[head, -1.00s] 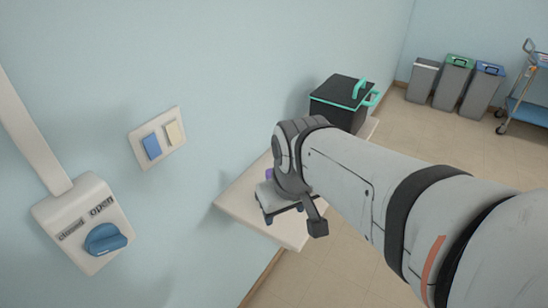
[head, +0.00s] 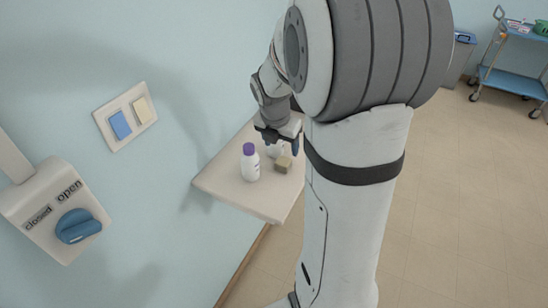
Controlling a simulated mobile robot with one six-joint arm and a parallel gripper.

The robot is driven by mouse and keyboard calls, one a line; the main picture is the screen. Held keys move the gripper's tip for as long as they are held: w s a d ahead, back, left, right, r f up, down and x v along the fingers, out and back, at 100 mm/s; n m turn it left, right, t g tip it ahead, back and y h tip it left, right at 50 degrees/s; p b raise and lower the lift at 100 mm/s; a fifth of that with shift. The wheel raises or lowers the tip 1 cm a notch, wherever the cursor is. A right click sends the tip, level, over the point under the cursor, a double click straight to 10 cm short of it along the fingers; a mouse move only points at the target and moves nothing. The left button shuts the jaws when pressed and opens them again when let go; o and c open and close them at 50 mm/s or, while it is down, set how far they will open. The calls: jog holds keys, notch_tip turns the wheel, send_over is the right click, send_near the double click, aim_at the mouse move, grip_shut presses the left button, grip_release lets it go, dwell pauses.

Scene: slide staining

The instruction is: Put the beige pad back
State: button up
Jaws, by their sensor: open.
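The beige pad (head: 141,110) sits on a pale wall plate (head: 101,117), just right of a blue pad (head: 120,125). I cannot tell from here whether it stands out or is pressed in. My gripper (head: 283,145) is open and points down above the pale shelf, well to the right of the plate and apart from it. Its fingers are partly hidden by my arm. A small tan block (head: 284,164) stands on the shelf below it.
A white bottle with a purple cap (head: 250,163) stands on the shelf (head: 245,199), with another white item partly hidden under my gripper. A wall box with a blue knob (head: 76,226), marked open and closed, is at left. A blue trolley (head: 515,82) stands far right.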

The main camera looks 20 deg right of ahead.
aim_at(284, 161)
jog(key=x, duration=0.8)
jog(key=shift+w+a, duration=0.1)
jog(key=c, duration=1.1)
jog(key=shift+c, duration=0.2)
